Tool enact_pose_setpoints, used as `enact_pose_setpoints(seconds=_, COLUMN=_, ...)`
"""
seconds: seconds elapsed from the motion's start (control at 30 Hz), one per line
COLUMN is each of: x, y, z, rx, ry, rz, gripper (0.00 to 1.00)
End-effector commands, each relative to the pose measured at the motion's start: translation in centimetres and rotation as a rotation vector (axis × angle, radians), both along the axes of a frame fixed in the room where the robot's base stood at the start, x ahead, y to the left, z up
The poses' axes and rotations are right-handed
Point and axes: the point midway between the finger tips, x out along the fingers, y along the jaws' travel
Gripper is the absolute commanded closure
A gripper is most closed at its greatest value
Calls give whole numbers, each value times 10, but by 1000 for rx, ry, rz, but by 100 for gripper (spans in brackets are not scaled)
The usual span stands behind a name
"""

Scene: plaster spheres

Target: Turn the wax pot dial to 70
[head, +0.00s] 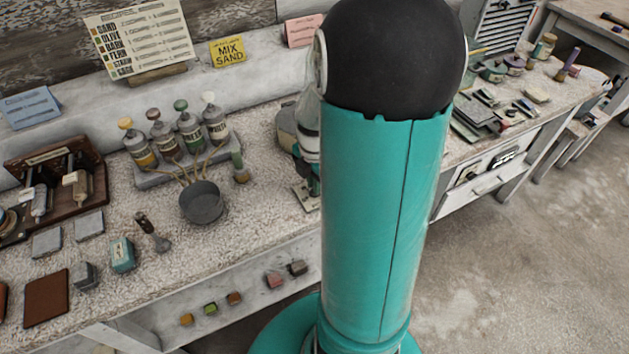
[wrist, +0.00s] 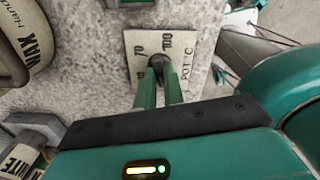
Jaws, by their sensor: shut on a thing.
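The wax pot dial is a small dark knob (wrist: 157,61) on a pale plate (wrist: 188,42) marked 70, 100 and POT C in the wrist view. My gripper (wrist: 158,76) is shut on the knob, its two green fingers on either side of it. The fingers and the view angle hide most of the knob, and I cannot tell which number it points to. The wax pot (wrist: 28,38), with WAX lettering, stands left of the plate. In the head view, my arm hides most of the dial; part of its plate (head: 304,196) shows at the arm's left edge.
A grey bowl (head: 202,203) and a rack of several bottles (head: 163,178) stand left of the dial on the rough bench. A labelled bottle (wrist: 22,158) is close to my gripper's lower left in the wrist view. Thin cables (wrist: 222,62) lie to the right.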

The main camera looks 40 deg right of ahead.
Motion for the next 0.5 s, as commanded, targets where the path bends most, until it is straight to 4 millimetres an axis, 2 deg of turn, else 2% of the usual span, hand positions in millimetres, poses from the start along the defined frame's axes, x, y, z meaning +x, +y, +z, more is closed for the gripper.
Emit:
enact_pose_setpoints(seconds=0.27, x=0, y=0, z=0, rx=0, ry=0, rz=-119, gripper=100)
enact_pose_setpoints(seconds=0.5, x=1, y=0, z=1, rx=0, ry=0, rz=-316, gripper=100)
